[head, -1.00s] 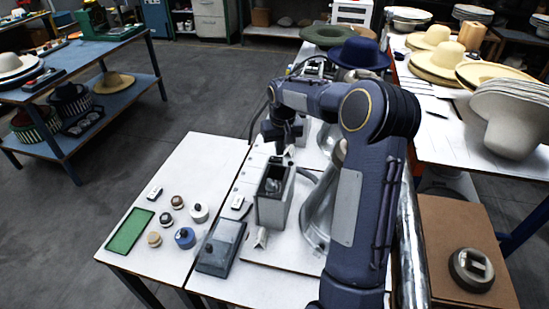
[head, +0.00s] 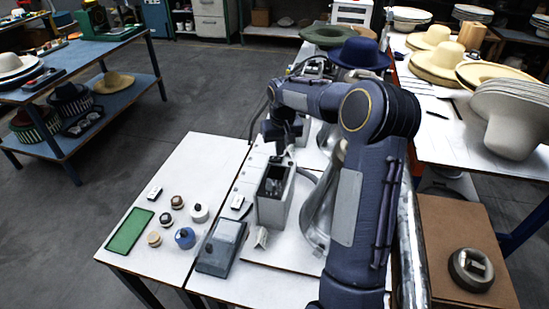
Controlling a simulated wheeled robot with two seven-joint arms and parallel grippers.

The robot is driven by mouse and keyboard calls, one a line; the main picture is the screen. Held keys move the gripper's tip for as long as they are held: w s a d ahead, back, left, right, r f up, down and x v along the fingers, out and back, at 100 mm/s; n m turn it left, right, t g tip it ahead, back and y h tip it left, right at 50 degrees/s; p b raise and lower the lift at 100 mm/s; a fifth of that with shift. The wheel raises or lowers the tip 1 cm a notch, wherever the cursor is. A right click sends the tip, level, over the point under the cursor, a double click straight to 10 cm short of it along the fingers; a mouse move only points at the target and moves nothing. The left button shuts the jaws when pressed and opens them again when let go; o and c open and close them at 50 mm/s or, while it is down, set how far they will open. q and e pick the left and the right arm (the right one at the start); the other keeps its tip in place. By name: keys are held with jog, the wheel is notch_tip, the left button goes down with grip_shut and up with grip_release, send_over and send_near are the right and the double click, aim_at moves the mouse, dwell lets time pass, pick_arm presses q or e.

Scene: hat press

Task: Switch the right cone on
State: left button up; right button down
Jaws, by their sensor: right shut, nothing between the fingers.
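A shiny metal cone (head: 314,217) stands on the white table, largely hidden behind my right arm. More metal shows farther back beside the arm, but I cannot tell whether it is a second cone. An open-topped grey box (head: 272,212) stands just left of the cone, with dark parts inside it. My right gripper (head: 281,157) is shut and empty, pointing down above the back edge of the box. I cannot tell whether it touches anything. No switch on the cone can be made out. My left gripper is out of view.
A dark grey box with a lid (head: 220,246) lies left of the open box. Several small knobs and a green pad (head: 130,231) lie on the left part of the table. A blue hat (head: 360,54) sits behind my arm. A side table with hats is at right.

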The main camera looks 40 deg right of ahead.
aim_at(280, 159)
jog(key=shift+f+b, duration=0.6)
jog(key=shift+f, duration=0.3)
jog(key=shift+r, duration=0.1)
notch_tip(280, 159, up, 7)
jog(key=p, duration=0.5)
jog(key=shift+p, duration=0.3)
dwell(0.6)
